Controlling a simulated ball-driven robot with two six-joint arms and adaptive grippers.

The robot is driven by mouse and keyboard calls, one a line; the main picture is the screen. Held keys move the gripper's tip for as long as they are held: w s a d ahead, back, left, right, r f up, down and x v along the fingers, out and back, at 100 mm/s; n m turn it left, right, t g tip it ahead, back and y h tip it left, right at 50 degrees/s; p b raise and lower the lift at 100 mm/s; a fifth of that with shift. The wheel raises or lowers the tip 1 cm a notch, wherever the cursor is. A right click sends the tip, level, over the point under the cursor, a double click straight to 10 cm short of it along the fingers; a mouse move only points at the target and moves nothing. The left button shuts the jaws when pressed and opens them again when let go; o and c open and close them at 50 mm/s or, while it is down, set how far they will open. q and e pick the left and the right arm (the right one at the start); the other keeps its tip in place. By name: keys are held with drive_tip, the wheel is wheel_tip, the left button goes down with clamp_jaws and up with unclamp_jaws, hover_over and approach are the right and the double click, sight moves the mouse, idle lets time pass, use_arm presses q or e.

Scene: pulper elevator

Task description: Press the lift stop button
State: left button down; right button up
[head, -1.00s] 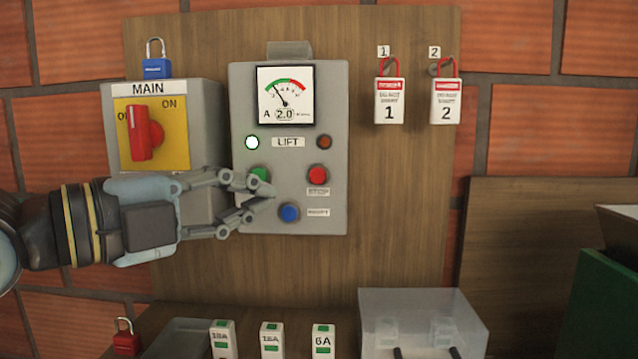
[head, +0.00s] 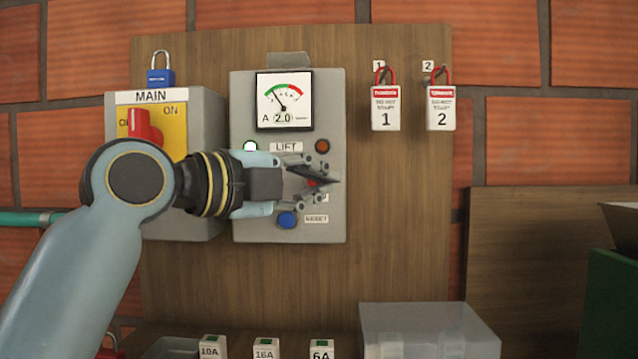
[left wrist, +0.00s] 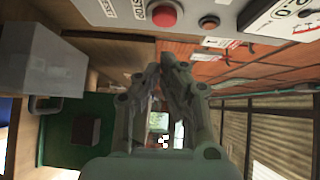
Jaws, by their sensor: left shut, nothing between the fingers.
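The grey lift control box (head: 255,228) is on the wooden board. Its red stop button (head: 313,183) is mostly hidden behind my left gripper's fingers; it shows clearly in the left wrist view (left wrist: 163,14) at the top. My left gripper (head: 334,182) is shut and empty, pointing right across the front of the box. In the left wrist view, its fingertips (left wrist: 163,66) appear below the button in the picture, apart from it. I cannot tell how far they are from the panel. My right gripper is not in view.
The blue reset button (head: 287,219) is just below the gripper. A red lamp (head: 322,146) and lit white lamp (head: 250,146) are above. The main switch box (head: 205,110) is left, behind my arm. Tags (head: 386,107) hang right; a clear bin (head: 430,330) stands below.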

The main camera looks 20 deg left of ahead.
use_arm(q)
drive_tip(key=shift+w+a+f, duration=0.1)
drive_tip(key=shift+w+a, duration=0.25)
drive_tip(key=shift+w, duration=0.25)
drive_tip(key=shift+w+a+f, duration=0.1)
drive_tip(key=shift+w+a, duration=0.25)
drive_tip(key=shift+w, duration=0.2)
drive_tip(key=shift+d, duration=0.1)
